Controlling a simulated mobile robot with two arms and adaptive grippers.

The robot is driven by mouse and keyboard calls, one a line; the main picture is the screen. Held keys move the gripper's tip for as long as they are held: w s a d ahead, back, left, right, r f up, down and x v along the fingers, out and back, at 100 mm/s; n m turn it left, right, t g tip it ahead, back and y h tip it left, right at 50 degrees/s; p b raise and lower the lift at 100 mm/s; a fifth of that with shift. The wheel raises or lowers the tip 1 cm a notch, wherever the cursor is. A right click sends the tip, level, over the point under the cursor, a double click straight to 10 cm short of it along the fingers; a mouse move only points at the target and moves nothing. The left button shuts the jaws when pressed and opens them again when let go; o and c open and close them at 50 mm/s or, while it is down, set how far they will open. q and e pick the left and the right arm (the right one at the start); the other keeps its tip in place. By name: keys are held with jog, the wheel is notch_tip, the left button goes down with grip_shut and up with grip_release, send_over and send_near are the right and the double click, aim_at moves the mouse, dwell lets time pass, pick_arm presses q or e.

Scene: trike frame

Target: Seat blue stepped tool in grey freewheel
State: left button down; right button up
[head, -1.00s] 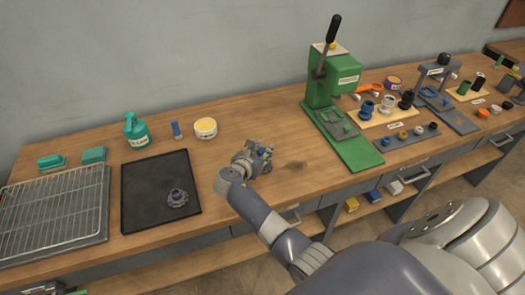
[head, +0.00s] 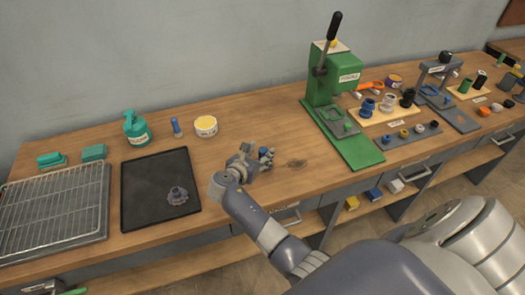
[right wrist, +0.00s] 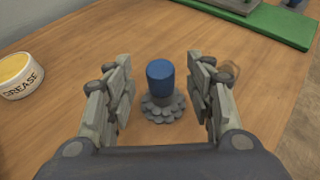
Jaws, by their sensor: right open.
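In the right wrist view a blue cylindrical tool (right wrist: 160,75) stands upright in the middle of a grey toothed freewheel (right wrist: 162,108) on the bench. How deep the tool sits, and any step on it, I cannot tell. My right gripper (right wrist: 160,88) is open, with one finger on each side of the tool and a clear gap to both. In the head view the right gripper (head: 257,158) is low over the bench, and the blue top (head: 263,152) shows among its fingers, which hide the freewheel. My left gripper is not in view.
A black tray (head: 134,213) holds a purple-grey toothed part (head: 177,196). Behind it stand a teal bottle (head: 137,129), a small blue piece (head: 176,127) and a grease tub (head: 206,126). A green press (head: 335,85) is to the right. Bare wood surrounds the gripper.

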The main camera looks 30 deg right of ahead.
jog(key=v, duration=0.9)
